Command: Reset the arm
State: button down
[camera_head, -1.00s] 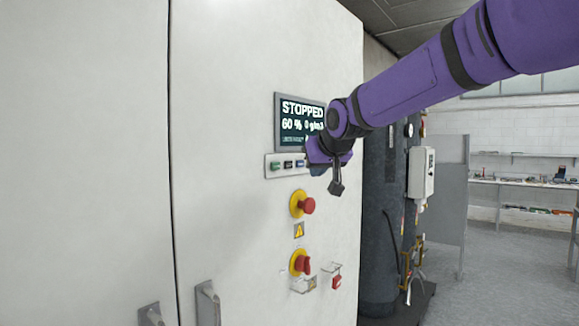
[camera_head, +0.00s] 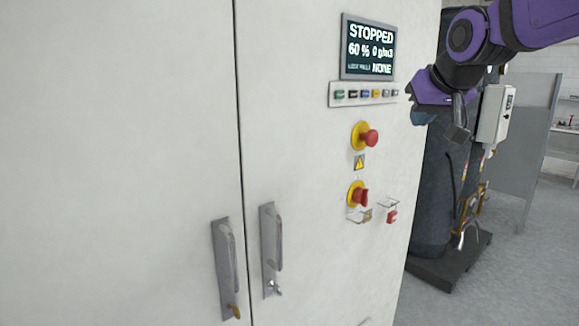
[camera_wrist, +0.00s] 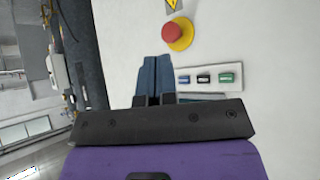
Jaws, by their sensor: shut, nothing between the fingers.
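My purple arm comes in from the upper right in the head view. My gripper (camera_head: 420,118) is just right of the cabinet's button strip, in front of the dark tank, and touches nothing that I can see. In the wrist view its two blue fingers (camera_wrist: 152,62) lie side by side, shut and empty. The control panel display (camera_head: 368,48) reads STOPPED, 60 % and NONE. Below it is the strip of small coloured buttons (camera_head: 362,94), which also shows beside the fingers in the wrist view (camera_wrist: 205,78).
The white cabinet (camera_head: 300,150) has a red emergency button (camera_head: 369,138), a red rotary switch (camera_head: 360,198) and door handles (camera_head: 270,250). A dark tank (camera_head: 437,190) with a grey box (camera_head: 495,113) stands to the right. Floor is open at far right.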

jog(key=s+d+f+g, duration=0.1)
jog(key=s+f, duration=0.5)
jog(key=s, duration=0.6)
jog(key=s+d+f+g, duration=0.1)
jog(key=s+f+g, duration=0.2)
jog(key=s, duration=1)
notch_tip(320, 180, down, 3)
jog(key=shift+d+f+m+h, duration=0.15)
jog(key=shift+d+m+h, duration=0.15)
jog(key=shift+d, duration=0.1)
